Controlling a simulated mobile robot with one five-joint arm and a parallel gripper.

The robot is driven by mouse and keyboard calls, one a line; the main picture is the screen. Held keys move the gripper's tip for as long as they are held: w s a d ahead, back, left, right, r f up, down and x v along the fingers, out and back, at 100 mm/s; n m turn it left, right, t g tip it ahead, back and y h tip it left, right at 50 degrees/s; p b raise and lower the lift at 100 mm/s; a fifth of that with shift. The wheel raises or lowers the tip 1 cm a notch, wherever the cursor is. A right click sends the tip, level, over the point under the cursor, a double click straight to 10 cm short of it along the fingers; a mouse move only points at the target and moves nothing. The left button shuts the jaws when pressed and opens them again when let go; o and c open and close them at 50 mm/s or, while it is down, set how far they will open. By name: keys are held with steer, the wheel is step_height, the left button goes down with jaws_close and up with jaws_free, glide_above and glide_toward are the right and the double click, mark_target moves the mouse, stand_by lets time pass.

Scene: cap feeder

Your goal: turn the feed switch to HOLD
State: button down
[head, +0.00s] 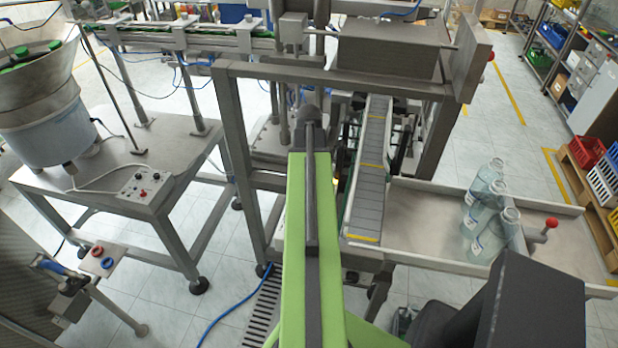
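A small pale control plate (141,187) lies on the grey feeder table at the left, below the bowl feeder (55,110). It carries a few small red and dark knobs or buttons and a cable runs from it toward the feeder. Any feed switch there is too small for its position or lettering to be read. A green arm link of mine rises through the middle of the picture, right of the control plate and apart from it. No gripper fingers can be made out.
The feeder table (105,177) has free room around the plate. A steel machine frame (235,130) and a conveyor (370,180) stand at the centre. Clear bottles (485,215) stand on a tray at the right. A blue hose (235,310) lies on the floor.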

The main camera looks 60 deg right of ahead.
stand_by(0.4)
steer(key=c, duration=0.9)
jaws_free()
steer(key=shift+r, duration=0.1)
step_height(320, 180, up, 17)
steer(key=p, duration=1.7)
steer(key=shift+r, duration=0.1)
